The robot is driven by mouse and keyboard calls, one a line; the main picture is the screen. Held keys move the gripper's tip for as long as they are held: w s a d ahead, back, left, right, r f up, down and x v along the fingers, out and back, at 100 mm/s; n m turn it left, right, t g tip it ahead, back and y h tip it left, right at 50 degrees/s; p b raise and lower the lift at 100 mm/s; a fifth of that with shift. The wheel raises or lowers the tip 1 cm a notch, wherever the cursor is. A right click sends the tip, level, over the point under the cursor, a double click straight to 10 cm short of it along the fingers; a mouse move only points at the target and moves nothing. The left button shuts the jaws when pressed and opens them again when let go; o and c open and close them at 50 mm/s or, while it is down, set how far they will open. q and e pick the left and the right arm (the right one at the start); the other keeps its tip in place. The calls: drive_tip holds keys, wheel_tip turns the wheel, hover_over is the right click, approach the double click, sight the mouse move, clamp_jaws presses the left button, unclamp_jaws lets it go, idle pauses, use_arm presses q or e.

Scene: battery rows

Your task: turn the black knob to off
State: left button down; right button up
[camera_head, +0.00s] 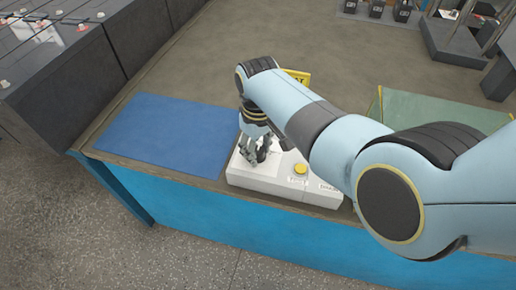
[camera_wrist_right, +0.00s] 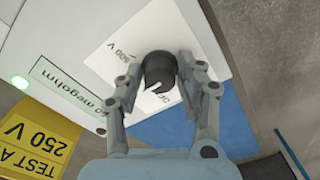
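The white tester box (camera_head: 270,182) stands at the front edge of the bench. Its black knob (camera_wrist_right: 160,70) shows in the right wrist view, on a white dial plate (camera_wrist_right: 118,50) marked 500 V. The knob's white pointer line slants to the lower left, and a partly hidden label starting with "O" is beside it. My right gripper (camera_head: 257,155) is over the box. In the right wrist view its fingers (camera_wrist_right: 160,66) stand on either side of the knob, with a narrow gap showing at the left finger, so it looks open around it. My left gripper is not in view.
A yellow tag (camera_wrist_right: 36,140) reading TEST AT 250 V stands by the box. A greenish clear tray (camera_head: 440,108) is at right, partly behind my arm.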

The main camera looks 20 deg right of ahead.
clamp_jaws()
drive_tip(key=shift+n, duration=0.3)
drive_tip(key=shift+n+p, duration=0.8)
drive_tip(key=shift+n, duration=0.1)
drive_tip(key=n+p, duration=0.1)
drive_tip(key=n, duration=0.1)
drive_tip(key=shift+n, duration=0.3)
drive_tip(key=n+p, duration=0.1)
drive_tip(key=n, duration=0.2)
drive_tip(key=shift+n+p, duration=0.55)
drive_tip(key=shift+n, duration=1.35)
drive_tip(key=shift+f, duration=0.1)
